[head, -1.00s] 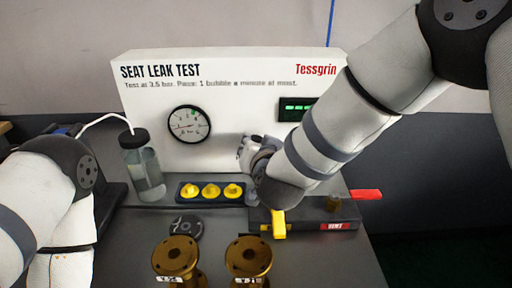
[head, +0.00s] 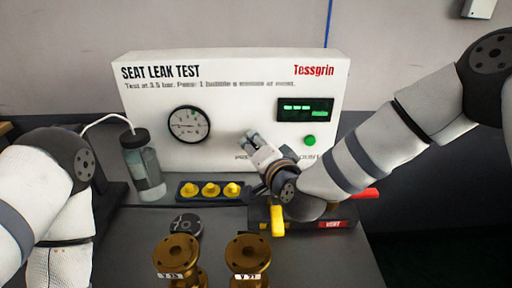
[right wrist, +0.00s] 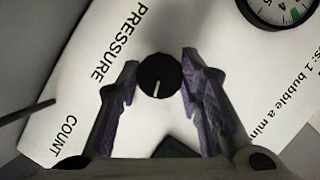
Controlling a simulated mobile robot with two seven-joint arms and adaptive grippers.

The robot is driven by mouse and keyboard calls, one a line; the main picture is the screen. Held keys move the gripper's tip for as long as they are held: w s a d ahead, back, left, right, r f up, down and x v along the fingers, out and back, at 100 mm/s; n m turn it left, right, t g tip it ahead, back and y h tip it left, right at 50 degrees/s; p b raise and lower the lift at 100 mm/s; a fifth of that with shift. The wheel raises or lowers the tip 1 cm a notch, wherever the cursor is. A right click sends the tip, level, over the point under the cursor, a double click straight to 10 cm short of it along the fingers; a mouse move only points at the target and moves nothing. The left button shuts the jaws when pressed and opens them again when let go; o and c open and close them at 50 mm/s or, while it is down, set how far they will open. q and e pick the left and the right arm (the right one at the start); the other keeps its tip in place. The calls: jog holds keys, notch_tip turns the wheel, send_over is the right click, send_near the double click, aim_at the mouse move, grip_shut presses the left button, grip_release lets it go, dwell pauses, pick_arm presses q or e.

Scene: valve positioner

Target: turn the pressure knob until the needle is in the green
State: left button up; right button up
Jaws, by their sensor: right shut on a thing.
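The dark pressure knob (right wrist: 159,75) with a white pointer line is on the white test panel (head: 230,70), beside the word PRESSURE. My right gripper (head: 251,137) is at the panel front; in the right wrist view its fingers (right wrist: 159,72) are closed on the two sides of the knob. In the head view the gripper hides the knob. The round gauge (head: 190,124) is left of the gripper, with a green mark at its upper part; the needle is too small to read surely. Part of the gauge shows in the right wrist view (right wrist: 275,8). My left gripper is out of view.
A green-lit display (head: 305,109) and a green button (head: 310,141) are right of the gripper. A bottle with a tube (head: 143,168) stands left. A tray of yellow parts (head: 211,190), brass flanged valves (head: 177,252) and a yellow-handled fixture (head: 278,222) are below.

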jog(key=shift+f, duration=0.1)
dwell(0.4)
jog(key=o, duration=1.2)
jog(key=shift+c, duration=0.2)
jog(key=v, duration=0.7)
jog(key=shift+s, duration=0.25)
jog(key=shift+d, duration=0.1)
